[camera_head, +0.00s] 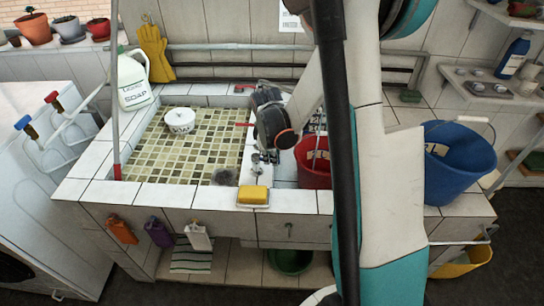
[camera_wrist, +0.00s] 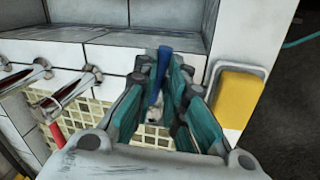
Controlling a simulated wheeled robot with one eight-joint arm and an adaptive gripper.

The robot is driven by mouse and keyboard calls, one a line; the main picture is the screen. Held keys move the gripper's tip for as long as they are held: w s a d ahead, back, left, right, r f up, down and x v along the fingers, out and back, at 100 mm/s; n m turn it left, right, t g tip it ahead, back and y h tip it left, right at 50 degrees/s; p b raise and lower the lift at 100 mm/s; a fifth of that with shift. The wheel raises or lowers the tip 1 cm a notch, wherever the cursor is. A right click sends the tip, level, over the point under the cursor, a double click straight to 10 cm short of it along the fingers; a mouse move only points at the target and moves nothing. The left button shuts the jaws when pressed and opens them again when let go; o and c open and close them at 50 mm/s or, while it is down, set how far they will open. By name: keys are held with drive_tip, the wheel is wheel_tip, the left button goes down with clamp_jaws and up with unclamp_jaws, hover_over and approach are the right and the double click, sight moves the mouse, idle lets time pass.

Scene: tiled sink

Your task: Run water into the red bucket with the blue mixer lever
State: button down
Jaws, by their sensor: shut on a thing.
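The red bucket (camera_head: 314,174) stands in the right part of the tiled sink, partly hidden by my arm. I cannot see whether water is in it or running. My gripper (camera_head: 264,157) is low over the sink's divider, just left of the bucket. In the wrist view, my gripper (camera_wrist: 162,92) has its teal fingers on either side of the blue mixer lever (camera_wrist: 164,62), shut on it. The lever's upper end sticks out past the fingers. In the head view the lever is hidden, with chrome fittings below my gripper.
A yellow sponge (camera_head: 252,194) lies in a dish on the front ledge. A white pot (camera_head: 180,120) sits in the left basin, with a soap jug (camera_head: 133,82) behind. A blue bucket (camera_head: 458,155) stands at right. Chrome taps (camera_wrist: 68,90) are left of my gripper.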

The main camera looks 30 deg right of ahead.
drive_tip(key=c, duration=1.7)
unclamp_jaws()
drive_tip(key=shift+o, duration=0.2)
wheel_tip(320, 180, up, 12)
drive_tip(key=s+a, duration=0.1)
drive_tip(key=shift+s+a, duration=0.3)
drive_tip(key=shift+a, duration=0.05)
drive_tip(key=shift+f, duration=0.15)
